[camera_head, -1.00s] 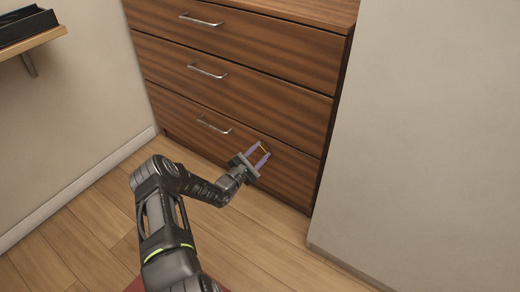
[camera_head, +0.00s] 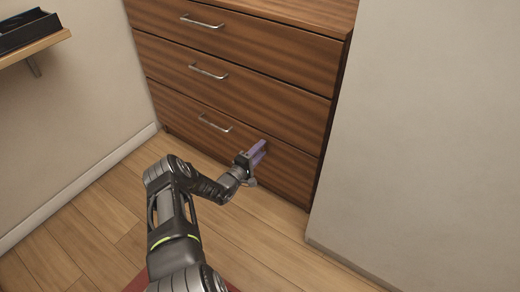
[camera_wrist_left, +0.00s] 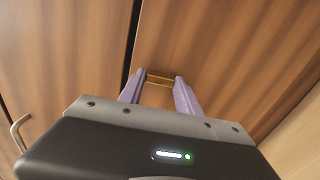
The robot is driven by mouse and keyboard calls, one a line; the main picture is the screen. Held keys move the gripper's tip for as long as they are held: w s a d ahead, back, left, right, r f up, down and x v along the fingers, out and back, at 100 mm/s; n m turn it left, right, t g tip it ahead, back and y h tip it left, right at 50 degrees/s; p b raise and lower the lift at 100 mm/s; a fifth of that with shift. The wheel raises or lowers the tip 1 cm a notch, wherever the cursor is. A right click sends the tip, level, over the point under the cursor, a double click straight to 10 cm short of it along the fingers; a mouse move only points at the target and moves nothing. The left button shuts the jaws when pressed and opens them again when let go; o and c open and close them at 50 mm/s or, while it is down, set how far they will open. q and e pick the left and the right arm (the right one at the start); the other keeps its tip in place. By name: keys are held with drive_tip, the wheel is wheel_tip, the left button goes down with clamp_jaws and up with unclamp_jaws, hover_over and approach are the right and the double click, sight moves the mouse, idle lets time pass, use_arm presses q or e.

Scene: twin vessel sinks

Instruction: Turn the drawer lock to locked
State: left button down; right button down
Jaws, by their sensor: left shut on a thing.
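The wooden drawer front of the bottom drawer (camera_head: 196,112) carries a small brass-coloured lock piece (camera_wrist_left: 160,80), seen in the left wrist view between the fingertips. My left gripper (camera_head: 258,151) is at the right part of the bottom drawer, near its upper edge, with its purple fingers shut on the lock piece. The left wrist view shows the same gripper (camera_wrist_left: 158,80) with one finger on each side of the piece. In the head view the fingers hide the lock, and its lock marks cannot be read. My right gripper is not in view.
The chest's drawers have metal bar handles (camera_head: 215,123) and are closed. A pale wall (camera_head: 430,130) stands close on the right. A shelf (camera_head: 35,47) with a black tray (camera_head: 28,30) is at upper left. Wooden floor (camera_head: 95,215) is clear at left.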

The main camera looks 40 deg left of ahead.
use_arm(q)
drive_tip(key=shift+m, duration=0.4)
drive_tip(key=c, duration=0.8)
unclamp_jaws()
drive_tip(key=shift+c, duration=0.2)
drive_tip(key=s+p, duration=0.2)
drive_tip(key=s, duration=0.5)
drive_tip(key=shift+s+p, duration=0.35)
drive_tip(key=shift+s, duration=0.05)
drive_tip(key=shift+d, duration=0.1)
